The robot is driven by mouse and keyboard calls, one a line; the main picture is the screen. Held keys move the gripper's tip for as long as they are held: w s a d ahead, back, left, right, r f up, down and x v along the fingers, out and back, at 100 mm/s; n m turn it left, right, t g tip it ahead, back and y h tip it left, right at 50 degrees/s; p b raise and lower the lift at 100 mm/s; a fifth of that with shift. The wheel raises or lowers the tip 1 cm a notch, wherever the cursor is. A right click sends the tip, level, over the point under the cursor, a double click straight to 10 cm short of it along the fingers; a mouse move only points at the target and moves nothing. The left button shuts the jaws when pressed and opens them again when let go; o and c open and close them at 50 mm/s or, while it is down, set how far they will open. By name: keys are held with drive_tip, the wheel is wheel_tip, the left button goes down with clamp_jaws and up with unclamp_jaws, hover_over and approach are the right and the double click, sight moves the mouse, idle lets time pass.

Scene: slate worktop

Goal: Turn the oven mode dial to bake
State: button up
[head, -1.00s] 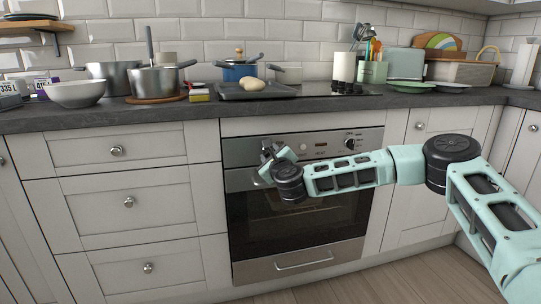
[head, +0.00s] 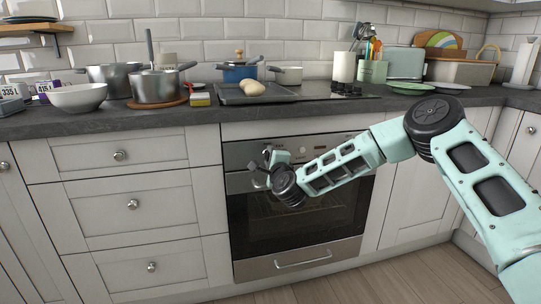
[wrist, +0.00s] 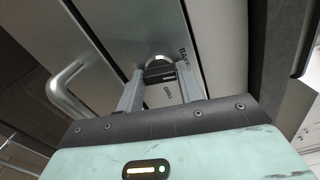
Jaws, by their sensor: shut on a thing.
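The oven (head: 300,229) is built in under the worktop, with its steel control panel (head: 240,155) above a dark glass door. My gripper (head: 266,157) is at the left part of this panel and hides the mode dial in the head view. In the wrist view my gripper (wrist: 160,92) has its two fingers on either side of the round metallic dial (wrist: 160,64), shut on it. The dial's pointer cannot be made out.
The oven door handle (wrist: 62,92) shows left of the fingers in the wrist view. Drawers (head: 128,203) stand left of the oven. A tray (head: 258,96), pots and bowls sit on the worktop (head: 130,118) above. My arm covers the panel's right part.

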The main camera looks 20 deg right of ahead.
drive_tip(key=shift+n, duration=1.1)
drive_tip(key=o, duration=1)
drive_tip(key=shift+c, duration=0.2)
drive_tip(key=shift+p, duration=0.3)
drive_tip(key=s+p, duration=0.1)
drive_tip(key=s, duration=1.6)
drive_tip(key=shift+s+p, duration=0.2)
drive_tip(key=shift+p, duration=0.15)
